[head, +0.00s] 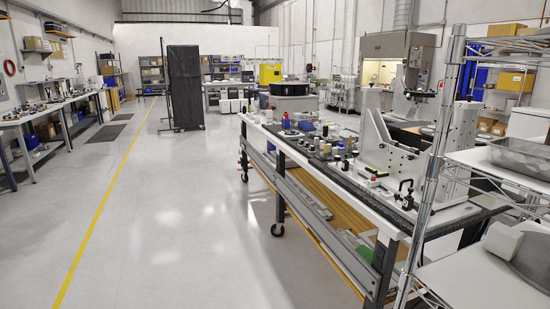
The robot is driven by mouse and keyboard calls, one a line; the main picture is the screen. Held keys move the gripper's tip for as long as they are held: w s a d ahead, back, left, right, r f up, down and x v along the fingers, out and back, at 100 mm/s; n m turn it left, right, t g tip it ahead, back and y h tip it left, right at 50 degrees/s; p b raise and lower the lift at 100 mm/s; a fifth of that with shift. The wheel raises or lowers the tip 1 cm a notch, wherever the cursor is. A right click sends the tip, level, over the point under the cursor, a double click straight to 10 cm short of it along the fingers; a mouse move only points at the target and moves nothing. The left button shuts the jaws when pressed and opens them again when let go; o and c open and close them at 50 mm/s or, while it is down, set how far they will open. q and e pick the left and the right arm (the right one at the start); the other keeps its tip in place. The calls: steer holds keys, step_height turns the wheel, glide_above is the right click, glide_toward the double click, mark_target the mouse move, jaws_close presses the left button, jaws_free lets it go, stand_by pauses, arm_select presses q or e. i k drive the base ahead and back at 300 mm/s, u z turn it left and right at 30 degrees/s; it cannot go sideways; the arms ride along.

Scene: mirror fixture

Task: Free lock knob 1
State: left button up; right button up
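A pale grey fixture (388,145) with two upright side plates stands near the right end of the long workbench (290,142). A black clamp-like part (405,190) stands at its near side. Several small black and metal parts sit on the bench just left of the fixture. Lock knob 1 is too small to pick out among these parts, and I cannot tell its state. Neither of my grippers shows in the head view.
A wire shelf rack (430,170) with metal posts stands close at the right and covers part of the bench end. Open grey floor (190,200) lies left of the bench. A black screen (186,88) stands farther back. Side benches (50,112) line the left wall.

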mark_target(338, 159)
steer(key=u, duration=0.6)
steer(key=i, duration=3.35)
steer(key=z, duration=2.7)
